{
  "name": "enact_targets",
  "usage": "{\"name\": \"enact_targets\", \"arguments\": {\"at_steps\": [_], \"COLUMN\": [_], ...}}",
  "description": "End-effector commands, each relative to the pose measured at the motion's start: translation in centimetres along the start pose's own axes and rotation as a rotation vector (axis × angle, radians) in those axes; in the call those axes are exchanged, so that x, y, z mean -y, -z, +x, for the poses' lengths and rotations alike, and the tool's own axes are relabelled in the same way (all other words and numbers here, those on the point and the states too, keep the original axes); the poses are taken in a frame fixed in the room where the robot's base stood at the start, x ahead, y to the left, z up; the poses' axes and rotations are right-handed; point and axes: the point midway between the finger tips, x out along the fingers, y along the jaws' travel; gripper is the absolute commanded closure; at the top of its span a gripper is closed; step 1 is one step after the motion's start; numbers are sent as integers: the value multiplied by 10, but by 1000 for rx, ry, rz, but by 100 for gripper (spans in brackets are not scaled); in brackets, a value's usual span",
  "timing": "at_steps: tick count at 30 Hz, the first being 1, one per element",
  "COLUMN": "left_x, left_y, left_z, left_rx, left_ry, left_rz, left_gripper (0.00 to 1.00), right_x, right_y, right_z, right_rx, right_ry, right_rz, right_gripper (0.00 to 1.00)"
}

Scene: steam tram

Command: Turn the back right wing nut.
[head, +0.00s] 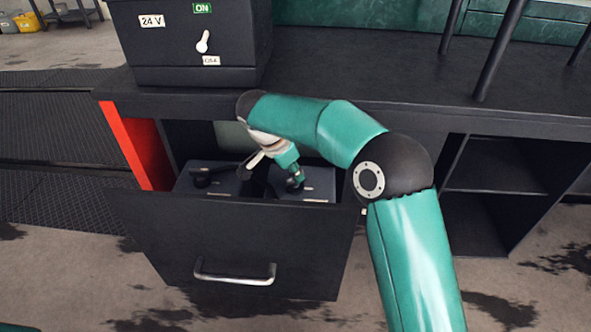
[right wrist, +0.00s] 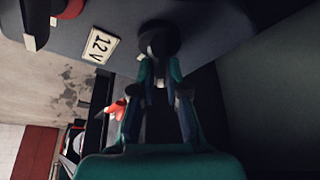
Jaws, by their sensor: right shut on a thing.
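My right gripper (head: 295,182) reaches down into the open drawer (head: 235,245), over the right part of the dark battery (head: 318,182). In the right wrist view its fingers (right wrist: 160,82) are shut on a black round-topped terminal fitting (right wrist: 158,40), which I take for the back right wing nut. The fingertips cover part of it, so its wings cannot be made out. A white 12 V label (right wrist: 100,43) is beside it on the battery. My left gripper is not in view.
A black 24 V box (head: 190,45) with a white switch (head: 203,42) stands on the bench (head: 360,75) above the drawer. The drawer front has a metal handle (head: 235,275). A red panel (head: 138,145) is at the left. Open shelves (head: 495,165) are at the right.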

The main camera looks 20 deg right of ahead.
Motion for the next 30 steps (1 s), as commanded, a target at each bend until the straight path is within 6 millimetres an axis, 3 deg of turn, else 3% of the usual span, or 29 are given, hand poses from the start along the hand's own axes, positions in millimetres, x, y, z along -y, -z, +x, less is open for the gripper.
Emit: {"name": "enact_targets", "arguments": {"at_steps": [13, 30], "left_x": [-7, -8], "left_y": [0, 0], "left_z": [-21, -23], "left_rx": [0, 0], "left_ry": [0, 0], "left_rz": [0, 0], "left_gripper": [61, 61], "right_x": [-1, -1], "right_y": [0, -1], "right_z": [-1, 1], "right_rx": [2, 4], "right_ry": [-118, -141], "right_rz": [272, 330], "right_gripper": [100, 100]}}
